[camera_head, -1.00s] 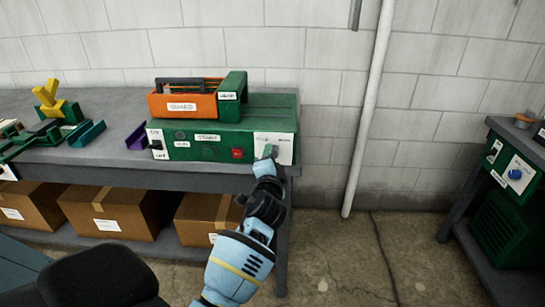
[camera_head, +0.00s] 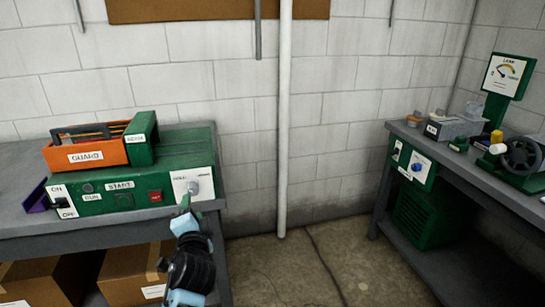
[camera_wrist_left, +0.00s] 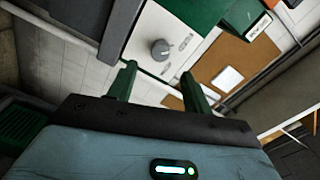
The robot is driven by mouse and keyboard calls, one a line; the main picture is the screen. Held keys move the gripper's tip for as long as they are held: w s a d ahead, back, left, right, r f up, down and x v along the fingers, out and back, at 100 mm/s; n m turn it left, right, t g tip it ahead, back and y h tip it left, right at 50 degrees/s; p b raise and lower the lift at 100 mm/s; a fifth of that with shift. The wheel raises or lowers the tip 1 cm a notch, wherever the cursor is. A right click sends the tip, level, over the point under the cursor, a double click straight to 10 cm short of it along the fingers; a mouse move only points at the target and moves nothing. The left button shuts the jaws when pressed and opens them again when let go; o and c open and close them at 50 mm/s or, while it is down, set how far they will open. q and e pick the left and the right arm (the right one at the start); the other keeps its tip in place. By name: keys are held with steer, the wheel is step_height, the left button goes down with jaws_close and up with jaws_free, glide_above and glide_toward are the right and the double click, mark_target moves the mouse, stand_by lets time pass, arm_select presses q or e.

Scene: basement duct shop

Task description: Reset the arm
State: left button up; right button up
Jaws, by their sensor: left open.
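My left gripper (camera_head: 184,202) is open and empty, just in front of and below the white dial panel (camera_head: 206,180) of a green machine. The panel carries a grey knob (camera_head: 193,187). In the left wrist view, the two green fingers (camera_wrist_left: 158,84) stand apart, and the knob (camera_wrist_left: 160,49) shows beyond and between them, clear of both. The machine's front (camera_head: 120,199) also has an ON/OFF switch (camera_head: 61,202), a START label (camera_head: 120,185) and a red button (camera_head: 155,196). My right gripper is out of view.
An orange tray labelled GUARD (camera_head: 85,155) sits on the machine. Cardboard boxes (camera_head: 135,272) stand under the grey bench. A white pipe (camera_head: 284,130) runs down the wall. A second bench at right holds a green gauge (camera_head: 505,75) and other gear. Open floor lies between the benches.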

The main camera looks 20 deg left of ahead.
arm_select(q)
steer(key=s+d+f+g+h+p, duration=0.1)
steer(key=s+d+f+h, duration=0.15)
steer(key=s+f, duration=0.3)
steer(key=s+d+f+n+g+h+p, duration=0.1)
steer(key=s+d+f+h, duration=0.15)
steer(key=s+f, duration=0.35)
steer(key=s+d+f+g+h+p, duration=0.1)
steer(key=s+d+f+h, duration=0.15)
steer(key=s+f, duration=0.35)
steer(key=s+d+f+n+g+h+p, duration=0.1)
steer(key=s+d+f, duration=0.3)
steer(key=s, duration=0.7)
steer(key=s+d+f+n+g+h+p, duration=0.1)
steer(key=s+d+f+n, duration=0.3)
steer(key=s, duration=0.7)
steer(key=shift+s+f+g+h, duration=0.15)
steer(key=shift+s+g+h, duration=0.05)
steer(key=shift+g+h, duration=0.6)
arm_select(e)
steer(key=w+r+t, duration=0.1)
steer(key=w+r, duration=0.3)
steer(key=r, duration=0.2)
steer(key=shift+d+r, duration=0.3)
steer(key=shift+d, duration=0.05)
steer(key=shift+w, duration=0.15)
